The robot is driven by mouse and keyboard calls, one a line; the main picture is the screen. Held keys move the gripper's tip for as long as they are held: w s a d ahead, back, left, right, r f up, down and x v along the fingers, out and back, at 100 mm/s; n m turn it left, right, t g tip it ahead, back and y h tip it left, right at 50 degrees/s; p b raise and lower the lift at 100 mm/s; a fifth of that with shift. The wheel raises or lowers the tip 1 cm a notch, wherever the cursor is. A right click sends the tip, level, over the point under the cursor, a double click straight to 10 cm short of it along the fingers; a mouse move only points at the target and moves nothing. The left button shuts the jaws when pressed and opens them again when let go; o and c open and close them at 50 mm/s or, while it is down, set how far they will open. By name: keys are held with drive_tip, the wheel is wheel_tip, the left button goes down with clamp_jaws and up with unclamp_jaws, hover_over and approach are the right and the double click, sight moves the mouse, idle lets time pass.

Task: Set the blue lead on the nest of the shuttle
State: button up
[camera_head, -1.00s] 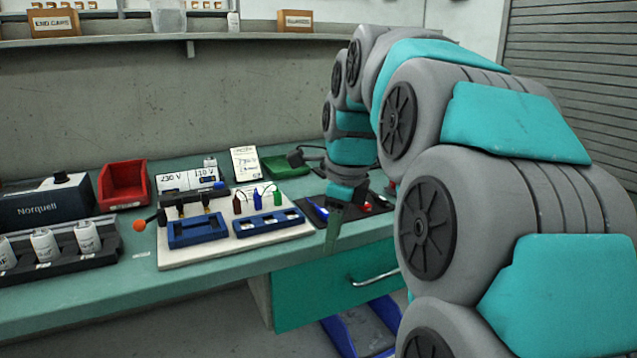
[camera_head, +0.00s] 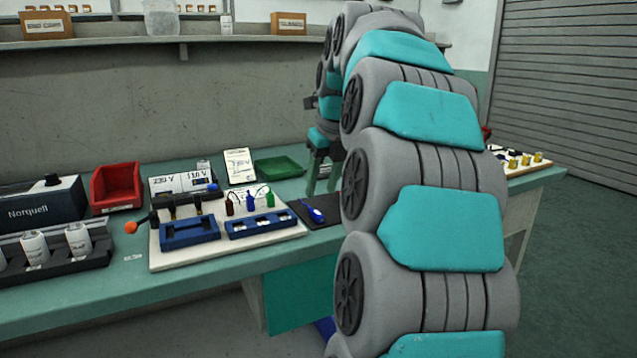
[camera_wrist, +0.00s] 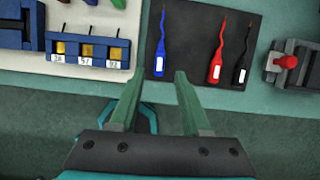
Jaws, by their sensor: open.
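The blue lead (camera_head: 313,212) lies on a dark mat (camera_head: 300,205) at the right of the white board. In the wrist view the blue lead (camera_wrist: 160,55) lies lengthwise, its thin tail pointing up, left of a red lead (camera_wrist: 215,62) and a black lead (camera_wrist: 240,65). My gripper (camera_head: 322,180) points down above the mat. In the wrist view my gripper (camera_wrist: 159,78) is open and empty, its fingertips on either side of the blue lead's near end, apart from it. A blue frame (camera_head: 190,242) on the board may be the shuttle; its nest is unclear.
A red bin (camera_head: 115,188) and green tray (camera_head: 280,167) stand behind. A red-knobbed fixture (camera_wrist: 290,62) stands right of the mat.

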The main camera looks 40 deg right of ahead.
sight(316, 211)
drive_tip(key=shift+b+x, duration=0.8)
drive_tip(key=shift+x, duration=1.5)
drive_tip(key=shift+x, duration=0.95)
drive_tip(key=shift+c, duration=0.2)
clamp_jaws()
drive_tip(key=shift+r, duration=0.15)
drive_tip(key=shift+r+p, duration=1.45)
drive_tip(key=shift+r, duration=1.45)
drive_tip(key=shift+d, duration=0.1)
